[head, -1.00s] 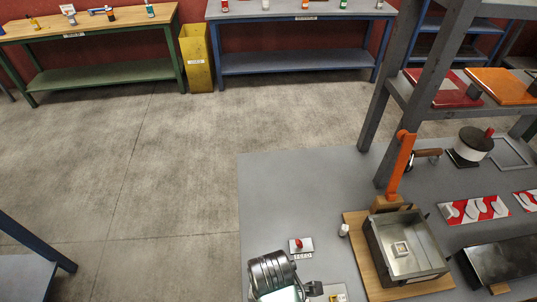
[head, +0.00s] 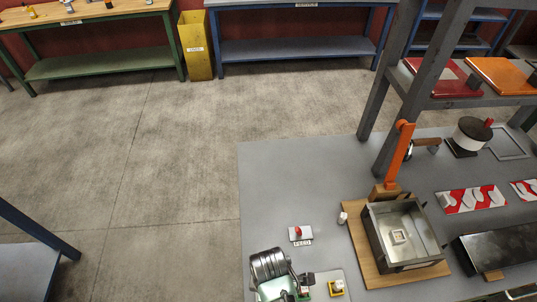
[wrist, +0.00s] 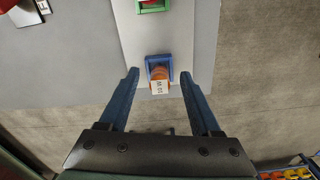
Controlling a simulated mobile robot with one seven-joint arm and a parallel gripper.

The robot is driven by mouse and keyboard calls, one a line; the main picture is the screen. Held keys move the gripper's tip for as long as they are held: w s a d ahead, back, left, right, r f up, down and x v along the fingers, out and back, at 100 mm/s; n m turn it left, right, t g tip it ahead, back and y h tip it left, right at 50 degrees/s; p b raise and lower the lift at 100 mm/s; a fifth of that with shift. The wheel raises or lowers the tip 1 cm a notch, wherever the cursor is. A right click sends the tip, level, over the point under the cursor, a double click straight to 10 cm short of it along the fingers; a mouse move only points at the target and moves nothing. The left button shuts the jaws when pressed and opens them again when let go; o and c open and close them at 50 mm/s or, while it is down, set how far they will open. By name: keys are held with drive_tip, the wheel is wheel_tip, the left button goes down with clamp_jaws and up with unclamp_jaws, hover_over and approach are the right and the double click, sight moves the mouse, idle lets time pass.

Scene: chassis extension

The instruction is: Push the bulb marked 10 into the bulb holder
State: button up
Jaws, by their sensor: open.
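In the wrist view an orange bulb (wrist: 159,74) with a small white label sits at a blue square holder (wrist: 150,60). How deep the bulb sits cannot be told. My gripper (wrist: 160,76) is open and empty, its two blue fingers apart on either side of the bulb and holder. A green holder (wrist: 153,5) with something red is at the top edge. In the head view my arm hides part of this area.
A red object on a white plate (head: 300,235) lies behind the arm. A metal box (head: 432,232) on a wooden board and an orange lever (head: 399,155) stand to the right. The grey table's back left is clear.

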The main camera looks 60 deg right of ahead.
drive_tip(key=shift+c, duration=0.3)
clamp_jaws()
idle(0.3)
wheel_tip(320, 180, up, 10)
drive_tip(key=shift+r+b, duration=0.1)
drive_tip(key=shift+b, duration=0.35)
drive_tip(key=w+a+f+m+b, duration=0.1)
drive_tip(key=w+a+m+b, duration=0.1)
drive_tip(key=w+a, duration=0.4)
drive_tip(key=w+a+f+m+b, duration=0.1)
drive_tip(key=w+a, duration=0.5)
drive_tip(key=a, duration=0.6)
drive_tip(key=m+b, duration=0.1)
drive_tip(key=m, duration=0.1)
drive_tip(key=shift+w+f+m, duration=0.2)
drive_tip(key=shift+w+m, duration=0.05)
drive_tip(key=shift+m, duration=0.15)
